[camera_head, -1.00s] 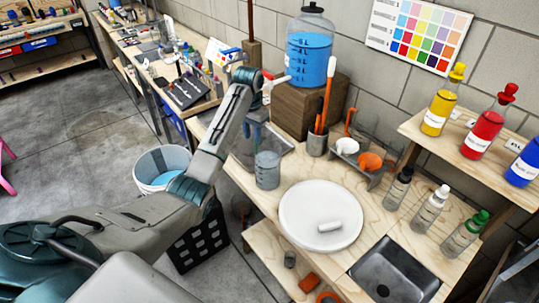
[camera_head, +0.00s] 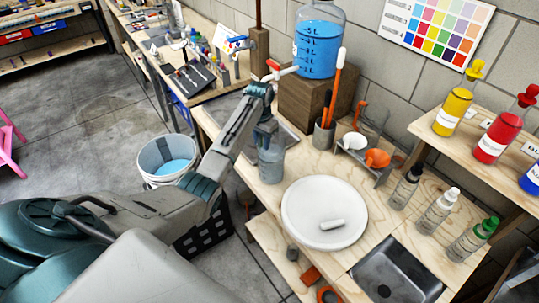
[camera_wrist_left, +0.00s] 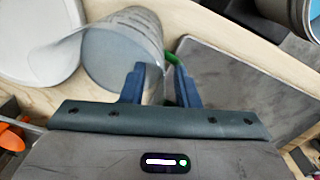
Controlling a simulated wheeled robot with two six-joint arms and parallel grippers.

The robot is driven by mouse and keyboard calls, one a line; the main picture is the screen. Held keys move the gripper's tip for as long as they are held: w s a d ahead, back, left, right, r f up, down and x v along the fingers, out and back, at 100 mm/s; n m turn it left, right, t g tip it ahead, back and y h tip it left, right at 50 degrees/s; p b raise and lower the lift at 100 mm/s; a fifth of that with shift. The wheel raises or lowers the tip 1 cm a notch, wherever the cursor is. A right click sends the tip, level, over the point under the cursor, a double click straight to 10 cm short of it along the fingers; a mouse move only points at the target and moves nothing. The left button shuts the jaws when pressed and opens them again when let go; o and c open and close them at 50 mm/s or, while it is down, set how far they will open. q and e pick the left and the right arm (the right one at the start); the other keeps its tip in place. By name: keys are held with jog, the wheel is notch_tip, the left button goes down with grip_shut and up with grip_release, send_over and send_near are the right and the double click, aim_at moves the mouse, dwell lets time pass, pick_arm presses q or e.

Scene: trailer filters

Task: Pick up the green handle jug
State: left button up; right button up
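A clear grey jug (camera_head: 271,165) stands on the wooden bench beside the white round disc. In the left wrist view the jug (camera_wrist_left: 118,55) shows close up, with its green handle (camera_wrist_left: 171,66) on its right side. My left gripper (camera_head: 266,135) is at the jug's rim in the head view, pointing down. In the left wrist view the two blue fingers of the gripper (camera_wrist_left: 160,85) are apart, with part of the green handle between them. Whether either finger touches the handle cannot be told. My right gripper is not in view.
The white disc (camera_head: 312,213) with a small white piece is right of the jug. A cup with brushes (camera_head: 324,135), a wooden block (camera_head: 308,103) under a blue water tank (camera_head: 321,45), and a grey tray (camera_head: 232,110) are close behind. A bucket (camera_head: 165,160) stands on the floor.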

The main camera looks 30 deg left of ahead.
pick_arm(q)
jog(key=shift+s+f, duration=0.2)
jog(key=shift+f, duration=0.5)
jog(key=shift+w+f, duration=0.1)
jog(key=shift+f, duration=0.05)
grip_shut()
jog(key=shift+w+r, duration=0.15)
jog(key=shift+r, duration=0.05)
dwell(0.6)
